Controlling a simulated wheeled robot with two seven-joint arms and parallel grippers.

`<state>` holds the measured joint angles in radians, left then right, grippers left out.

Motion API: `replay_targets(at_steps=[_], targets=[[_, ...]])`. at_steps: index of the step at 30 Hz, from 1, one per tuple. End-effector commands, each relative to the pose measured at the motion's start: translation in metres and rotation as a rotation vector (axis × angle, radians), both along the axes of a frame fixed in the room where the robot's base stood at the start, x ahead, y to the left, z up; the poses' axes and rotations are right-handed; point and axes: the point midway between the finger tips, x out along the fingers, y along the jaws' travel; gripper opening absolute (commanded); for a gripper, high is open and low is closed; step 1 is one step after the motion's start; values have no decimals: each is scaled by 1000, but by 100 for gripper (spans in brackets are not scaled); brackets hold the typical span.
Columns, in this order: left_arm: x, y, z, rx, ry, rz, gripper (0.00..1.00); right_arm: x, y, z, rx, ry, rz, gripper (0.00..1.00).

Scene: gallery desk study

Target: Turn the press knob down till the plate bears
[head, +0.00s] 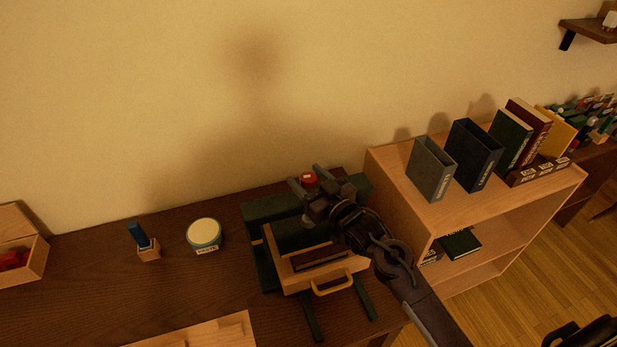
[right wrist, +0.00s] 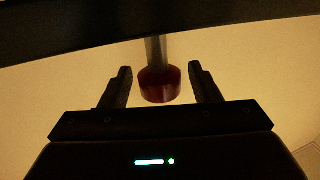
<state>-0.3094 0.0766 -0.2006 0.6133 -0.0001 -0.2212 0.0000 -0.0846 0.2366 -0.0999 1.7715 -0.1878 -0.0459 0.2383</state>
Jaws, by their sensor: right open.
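The press knob is a small red round knob (head: 308,178) near the back of the desk. In the right wrist view the red knob (right wrist: 160,85) sits at the end of a grey screw shaft (right wrist: 156,51). My right gripper (head: 308,181) is at the knob, and in the right wrist view its two fingers (right wrist: 161,86) stand apart on either side of it, with a gap on each side. The dark green press (head: 262,212) stands on the desk under my right gripper, which partly hides it. I cannot see the plate clearly. My left gripper is not in view.
A wooden drawer with a handle (head: 333,286) juts out at the press's front. A round tin (head: 204,235) and a small blue-topped stamp (head: 141,238) stand left on the desk. A shelf unit (head: 470,215) with binders and books stands close on the right.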

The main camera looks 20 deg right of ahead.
Motion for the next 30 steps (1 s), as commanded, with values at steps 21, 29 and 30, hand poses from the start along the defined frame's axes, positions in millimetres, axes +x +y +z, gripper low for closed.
replay_targets(at_steps=[21,29,30], targets=[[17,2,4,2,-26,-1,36,0,2,1,8,-2,-76,13],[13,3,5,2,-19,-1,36,0,2,1,10,-1,-313,13],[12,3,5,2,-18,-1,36,0,1,1,9,-2,-341,13]])
